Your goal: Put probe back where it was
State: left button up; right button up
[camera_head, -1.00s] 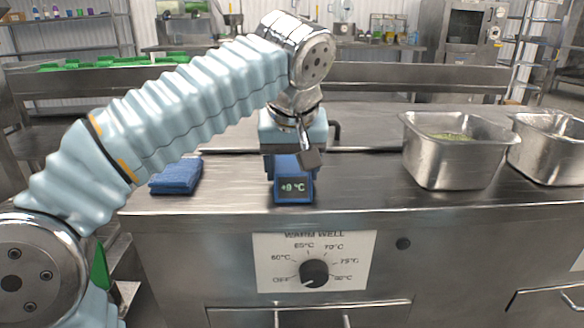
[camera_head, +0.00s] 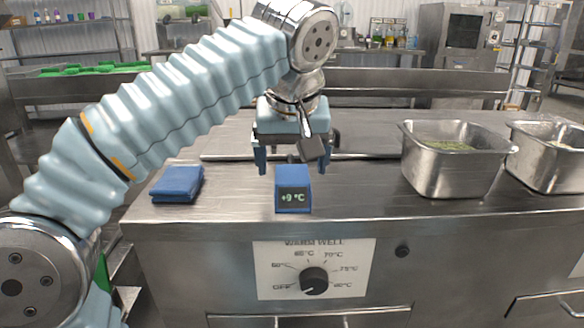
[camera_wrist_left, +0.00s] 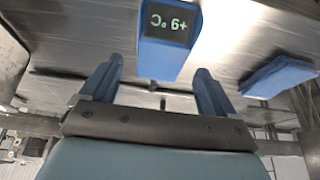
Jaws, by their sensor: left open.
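The probe is a small blue block with a dark display reading +9 °C (camera_head: 293,190). It stands upright on the steel counter near the front edge, and it also shows at the top of the left wrist view (camera_wrist_left: 169,42). My left gripper (camera_head: 290,168) is above and just behind it. Its two blue fingers are spread wide, with nothing between them. In the left wrist view the fingertips (camera_wrist_left: 158,72) point toward the probe and are apart from it. My right gripper is not in view.
A folded blue cloth (camera_head: 178,184) lies to the left of the probe. Two steel pans (camera_head: 452,172) (camera_head: 548,165) stand on the right; the nearer holds something green. A warm well dial (camera_head: 314,280) is on the front panel. The counter between probe and pans is clear.

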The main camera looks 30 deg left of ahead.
pick_arm(q)
jog(key=p+v, duration=0.2)
jog(key=v, duration=0.6)
jog(key=shift+r, duration=0.2)
jog(key=shift+d, duration=0.1)
